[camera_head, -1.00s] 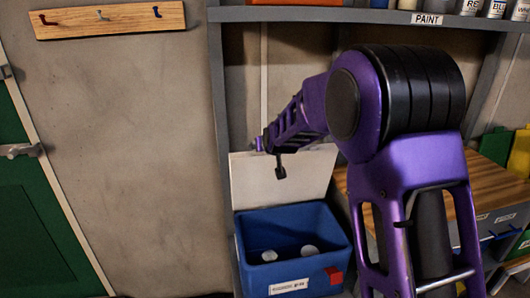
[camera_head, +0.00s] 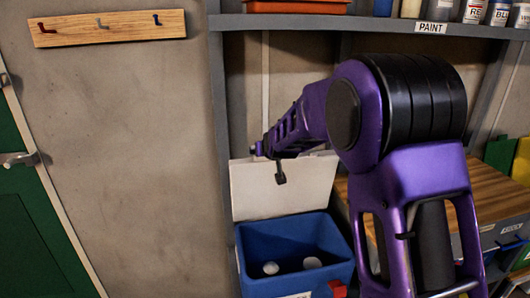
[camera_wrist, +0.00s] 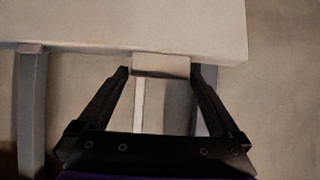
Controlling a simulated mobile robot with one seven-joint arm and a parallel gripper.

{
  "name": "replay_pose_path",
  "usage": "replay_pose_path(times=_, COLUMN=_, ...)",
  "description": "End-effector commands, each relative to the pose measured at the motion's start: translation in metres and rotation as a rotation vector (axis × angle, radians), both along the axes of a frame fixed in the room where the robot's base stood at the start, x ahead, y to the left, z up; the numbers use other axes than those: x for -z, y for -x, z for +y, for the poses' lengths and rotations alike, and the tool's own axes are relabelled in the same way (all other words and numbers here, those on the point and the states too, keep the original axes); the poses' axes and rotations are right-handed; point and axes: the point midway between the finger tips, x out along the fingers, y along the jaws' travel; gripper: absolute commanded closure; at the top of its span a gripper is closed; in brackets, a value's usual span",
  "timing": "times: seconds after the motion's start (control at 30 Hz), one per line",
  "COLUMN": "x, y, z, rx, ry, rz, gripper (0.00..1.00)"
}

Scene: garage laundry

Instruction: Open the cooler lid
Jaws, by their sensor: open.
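The blue cooler (camera_head: 272,246) stands at the lower middle of the head view. Its white lid (camera_head: 268,197) is raised and stands upright behind the open box. Two white round things (camera_head: 312,263) lie inside. In the wrist view the lid (camera_wrist: 110,28) fills the top as a pale panel, with a small tab (camera_wrist: 162,65) at its edge. My gripper (camera_wrist: 160,72) is open, with its fingers on either side of the tab; I cannot tell whether they touch it. In the head view my gripper is mostly hidden behind my arm, near the lid's top.
A grey shelf frame (camera_head: 221,120) surrounds the cooler, with a shelf labelled PAINT (camera_head: 431,28) above. A wooden bench (camera_head: 490,191) is at right. A hook rack (camera_head: 108,29) hangs on the bare wall at left, beside a green door (camera_head: 30,235).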

Motion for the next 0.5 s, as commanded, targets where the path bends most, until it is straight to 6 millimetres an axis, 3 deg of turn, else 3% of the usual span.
replay_pose_path(times=0.27, x=-0.009, y=0.014, z=-0.004, rx=0.0, ry=0.0, rz=0.001, gripper=0.0)
replay_pose_path(times=0.5, x=-0.034, y=0.053, z=-0.015, rx=0.0, ry=0.0, rz=0.0, gripper=0.0)
